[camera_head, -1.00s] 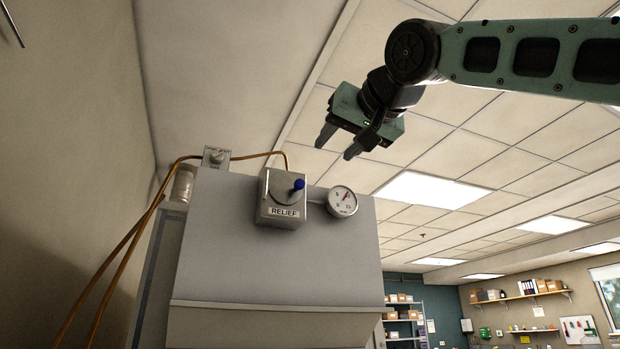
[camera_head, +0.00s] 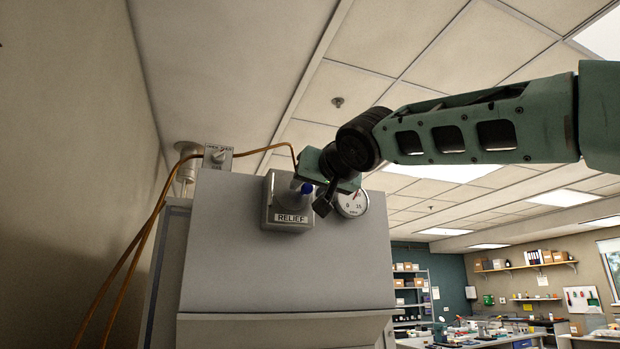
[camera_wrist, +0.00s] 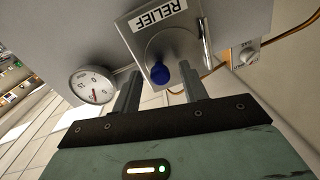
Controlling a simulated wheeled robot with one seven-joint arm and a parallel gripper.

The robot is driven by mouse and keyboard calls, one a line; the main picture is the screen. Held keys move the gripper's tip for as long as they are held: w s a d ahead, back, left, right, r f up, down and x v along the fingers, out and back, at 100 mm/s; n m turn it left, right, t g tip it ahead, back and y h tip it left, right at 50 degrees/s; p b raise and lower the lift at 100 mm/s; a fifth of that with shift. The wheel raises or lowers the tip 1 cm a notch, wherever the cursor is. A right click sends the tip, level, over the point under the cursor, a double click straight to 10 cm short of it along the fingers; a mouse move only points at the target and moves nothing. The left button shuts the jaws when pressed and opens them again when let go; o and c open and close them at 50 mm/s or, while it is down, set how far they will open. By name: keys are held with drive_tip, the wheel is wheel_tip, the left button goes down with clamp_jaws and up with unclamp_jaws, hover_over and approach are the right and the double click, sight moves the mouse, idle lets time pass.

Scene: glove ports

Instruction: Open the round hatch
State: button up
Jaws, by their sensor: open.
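No round hatch shows in either view. A grey box labelled RELIEF (camera_head: 287,217) is on the upper front of a large grey cabinet (camera_head: 280,270). A lever with a blue tip (camera_head: 306,188) sticks out of it. My gripper (camera_head: 318,192) is in front of the box's right side. In the wrist view the open fingers of my gripper (camera_wrist: 160,82) point at the RELIEF box (camera_wrist: 150,20), which appears upside down. The blue tip (camera_wrist: 158,72) lies between the fingers in the picture, with gaps on both sides. I cannot tell how deep it sits between them.
A round gauge (camera_head: 354,204) is close to my gripper on the right, partly hidden by it. A wall is close on the left. Shelves and benches stand far right.

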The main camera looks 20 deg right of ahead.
drive_tip(key=shift+w, duration=0.25)
clamp_jaws()
